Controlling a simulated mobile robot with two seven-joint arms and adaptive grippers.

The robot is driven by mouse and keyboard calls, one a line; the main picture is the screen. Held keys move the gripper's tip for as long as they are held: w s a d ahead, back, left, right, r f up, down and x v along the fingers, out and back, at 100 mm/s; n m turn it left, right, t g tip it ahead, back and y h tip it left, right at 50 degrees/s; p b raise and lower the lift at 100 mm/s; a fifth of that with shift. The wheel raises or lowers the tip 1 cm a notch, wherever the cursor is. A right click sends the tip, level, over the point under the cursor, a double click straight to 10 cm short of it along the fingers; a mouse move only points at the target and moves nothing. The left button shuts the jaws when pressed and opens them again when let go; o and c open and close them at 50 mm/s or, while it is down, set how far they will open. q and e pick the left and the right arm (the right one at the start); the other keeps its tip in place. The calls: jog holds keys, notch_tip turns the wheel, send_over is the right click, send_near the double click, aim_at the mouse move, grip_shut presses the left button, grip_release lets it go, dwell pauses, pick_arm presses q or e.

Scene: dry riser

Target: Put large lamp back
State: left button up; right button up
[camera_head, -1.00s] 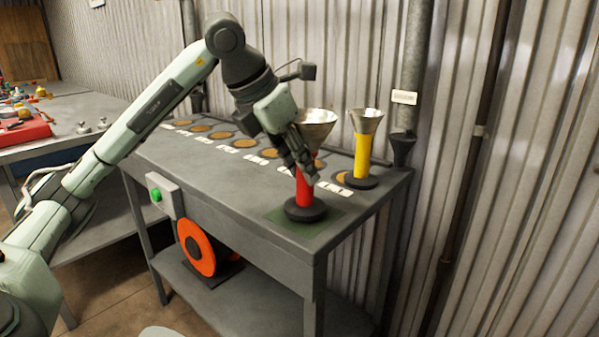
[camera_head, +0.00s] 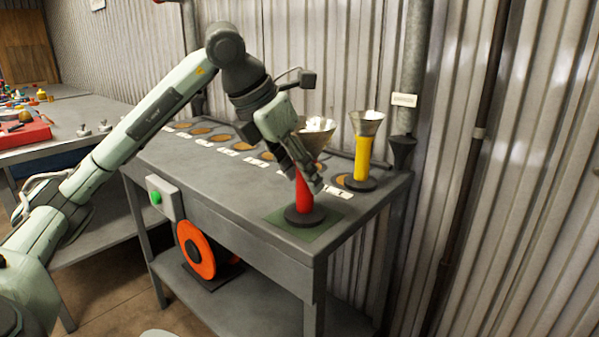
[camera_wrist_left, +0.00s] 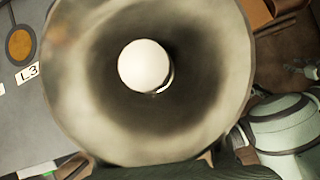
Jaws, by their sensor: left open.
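A large lamp with a red stem (camera_head: 303,195), a black round base and a funnel-shaped metal shade stands upright over the green mat (camera_head: 275,218) at the bench's near right corner. In the left wrist view the shade (camera_wrist_left: 75,80) fills the middle, with a round white bulb (camera_wrist_left: 145,65) inside, hiding the stem. My right gripper is not in view.
A yellow-stemmed lamp (camera_head: 362,155) with a similar shade stands close behind to the right. A row of brown discs with white labels (camera_head: 228,152) runs along the grey bench. A corrugated wall (camera_head: 480,200) is behind. A red tray (camera_head: 22,132) is on the left table.

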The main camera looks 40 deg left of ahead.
pick_arm(q)
jog(key=p+v, duration=0.1)
jog(key=v, duration=1.1)
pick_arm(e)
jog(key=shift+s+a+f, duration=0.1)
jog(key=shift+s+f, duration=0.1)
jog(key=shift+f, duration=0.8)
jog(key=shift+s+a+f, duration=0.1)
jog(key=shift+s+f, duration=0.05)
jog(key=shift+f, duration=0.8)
